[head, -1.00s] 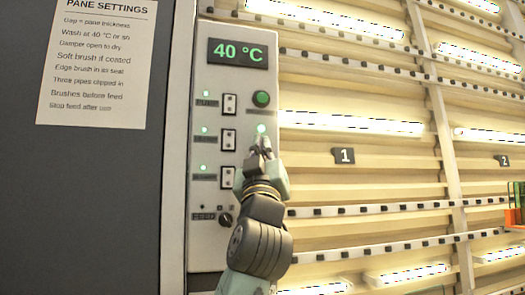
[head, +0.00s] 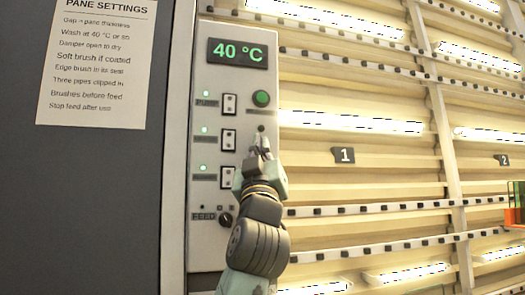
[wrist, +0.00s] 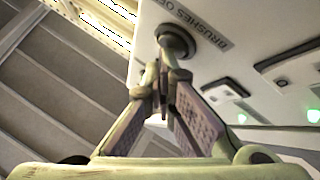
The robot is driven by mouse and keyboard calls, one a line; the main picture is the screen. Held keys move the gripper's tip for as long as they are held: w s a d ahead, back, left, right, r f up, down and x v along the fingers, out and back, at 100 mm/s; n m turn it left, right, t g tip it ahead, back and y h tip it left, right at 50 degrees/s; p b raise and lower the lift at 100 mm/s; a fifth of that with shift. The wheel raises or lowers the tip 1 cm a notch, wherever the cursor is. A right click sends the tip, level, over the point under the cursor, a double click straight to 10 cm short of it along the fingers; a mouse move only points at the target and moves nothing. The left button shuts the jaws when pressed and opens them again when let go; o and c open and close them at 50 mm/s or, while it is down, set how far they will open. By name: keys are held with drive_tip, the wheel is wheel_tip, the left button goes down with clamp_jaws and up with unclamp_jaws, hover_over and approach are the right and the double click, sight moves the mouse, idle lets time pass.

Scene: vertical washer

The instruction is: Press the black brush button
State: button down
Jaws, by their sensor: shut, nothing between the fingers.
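The black brush button (wrist: 177,42) is a round dark knob on the pale panel in the wrist view, beside a label reading "BRUSHES OF…", its end cut off. My gripper (wrist: 162,80) is shut and empty, its fingertips just below the button in that view. I cannot tell whether they touch it.
The control panel (head: 232,75) has a 40 °C display (head: 238,52), a green button (head: 261,98), several rocker switches with lit green lamps, and a FEED knob (head: 226,220). Lit racks marked 1 (head: 344,155) and 2 stand to the right.

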drive_tip(key=shift+s+d, duration=0.25)
drive_tip(key=shift+s, duration=0.45)
drive_tip(key=s, duration=0.1)
drive_tip(key=s+d+b, duration=0.1)
drive_tip(key=s, duration=0.2)
drive_tip(key=shift+s+d+b, duration=0.3)
drive_tip(key=shift+s+b, duration=0.05)
drive_tip(key=shift+s, duration=0.05)
idle(0.6)
